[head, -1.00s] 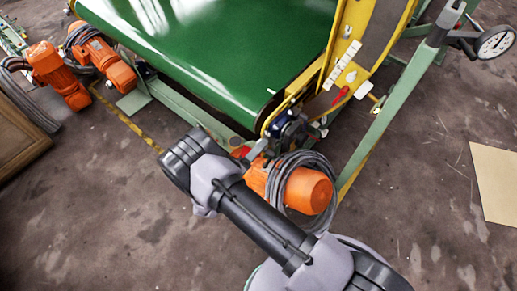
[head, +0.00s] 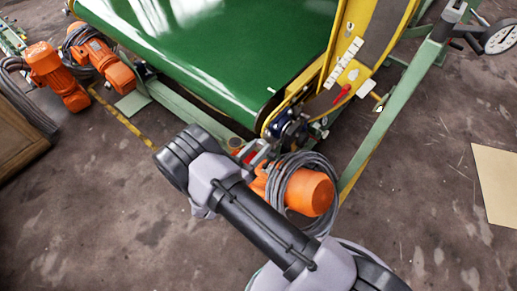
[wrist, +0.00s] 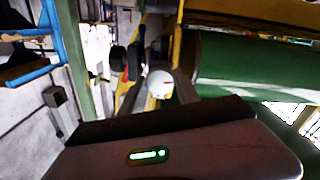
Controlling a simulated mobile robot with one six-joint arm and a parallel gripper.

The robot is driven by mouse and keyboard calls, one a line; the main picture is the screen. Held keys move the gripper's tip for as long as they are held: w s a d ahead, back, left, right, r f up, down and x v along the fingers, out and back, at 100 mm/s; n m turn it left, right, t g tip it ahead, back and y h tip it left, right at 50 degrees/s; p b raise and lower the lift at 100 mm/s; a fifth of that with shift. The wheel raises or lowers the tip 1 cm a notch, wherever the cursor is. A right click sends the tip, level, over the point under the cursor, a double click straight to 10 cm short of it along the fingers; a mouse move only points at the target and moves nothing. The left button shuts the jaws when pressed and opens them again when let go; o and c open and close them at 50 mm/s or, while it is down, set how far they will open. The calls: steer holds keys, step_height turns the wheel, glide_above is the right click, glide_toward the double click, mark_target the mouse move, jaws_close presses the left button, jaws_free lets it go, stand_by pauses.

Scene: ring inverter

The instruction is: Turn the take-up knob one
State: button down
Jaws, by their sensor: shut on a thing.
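A pale round knob (wrist: 160,82) with a small red mark shows between the fingers of my gripper (wrist: 157,88) in the wrist view. The gripper is shut on it. In the head view my gripper (head: 270,146) reaches the lower corner of the green-belt conveyor (head: 215,60), beside a dark blue and black fitting (head: 292,128). The knob cannot be made out there; my gripper and the fitting crowd that spot. The gripper's wide body, with a green light, fills the bottom of the wrist view.
An orange motor (head: 311,191) with coiled grey cable sits close to my gripper and arm. A yellow frame (head: 380,40) with a red lever (head: 343,93) rises to the right, beside a green leg (head: 395,120). More orange motors (head: 58,75) lie left. The foreground floor is clear.

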steer(key=m+b, duration=0.1)
steer(key=m, duration=0.3)
steer(key=shift+f+m, duration=0.1)
steer(key=shift+m, duration=0.2)
steer(key=shift+m+b, duration=0.5)
steer(key=shift+m, duration=1.7)
steer(key=c, duration=0.9)
jaws_free()
steer(key=p+v, duration=0.4)
steer(key=v, duration=1.3)
steer(key=shift+s+a, duration=0.15)
steer(key=shift+s, duration=0.05)
